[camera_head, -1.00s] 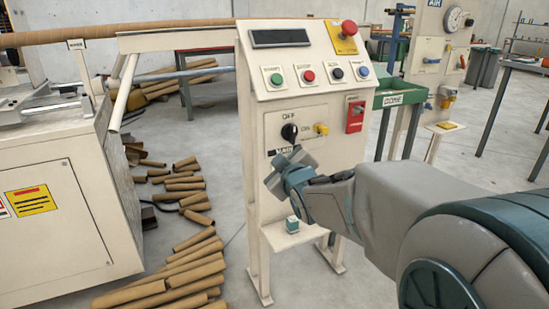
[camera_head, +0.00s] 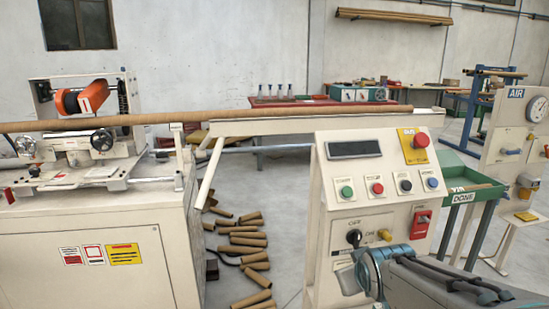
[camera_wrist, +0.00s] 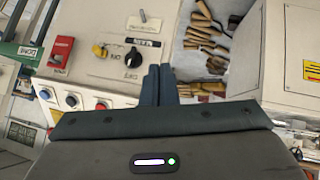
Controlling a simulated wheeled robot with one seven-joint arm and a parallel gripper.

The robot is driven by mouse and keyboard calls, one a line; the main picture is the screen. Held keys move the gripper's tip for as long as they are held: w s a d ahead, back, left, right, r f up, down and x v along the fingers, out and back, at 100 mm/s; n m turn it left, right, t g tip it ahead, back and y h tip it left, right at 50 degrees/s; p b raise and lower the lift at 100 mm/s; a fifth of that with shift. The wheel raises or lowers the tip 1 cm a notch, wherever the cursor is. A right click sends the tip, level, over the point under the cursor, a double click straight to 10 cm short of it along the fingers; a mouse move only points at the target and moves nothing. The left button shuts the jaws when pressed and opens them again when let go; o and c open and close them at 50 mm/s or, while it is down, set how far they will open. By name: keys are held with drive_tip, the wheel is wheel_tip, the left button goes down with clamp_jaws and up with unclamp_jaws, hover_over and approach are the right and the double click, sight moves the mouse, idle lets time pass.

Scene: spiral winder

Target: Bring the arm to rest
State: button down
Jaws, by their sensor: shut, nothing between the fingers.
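My gripper (camera_head: 360,278) is at the lower right of the head view, in front of the control panel (camera_head: 330,207) and just below its black selector knob (camera_head: 353,237). In the wrist view the two dark fingers of my gripper (camera_wrist: 159,72) lie side by side, shut and empty. The black knob (camera_wrist: 133,59) shows just beyond them to the left, apart from the fingers in that view. My forearm runs off to the lower right in the head view and hides the panel's lower part.
A yellow knob (camera_head: 384,234), a red switch (camera_head: 422,222) and several push buttons are close by. The winder (camera_head: 90,210) stands left, with cardboard tubes (camera_head: 250,240) on the floor between. A green DONE tray (camera_head: 470,196) is at the right.

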drive_tip(key=s+a+r+m+g+p, duration=0.1)
drive_tip(key=s+r+g+p, duration=0.2)
drive_tip(key=s+r+p, duration=0.3)
drive_tip(key=s+a+r+m+g+y+p, duration=0.1)
drive_tip(key=s+r+m+g+p, duration=0.1)
drive_tip(key=s+r+p, duration=0.4)
drive_tip(key=s+g+p, duration=0.1)
drive_tip(key=s+p, duration=0.1)
drive_tip(key=p, duration=0.1)
drive_tip(key=shift+s+a+r, duration=0.2)
drive_tip(key=shift+a+r, duration=0.1)
drive_tip(key=shift+d+m, duration=0.15)
drive_tip(key=shift+m, duration=0.15)
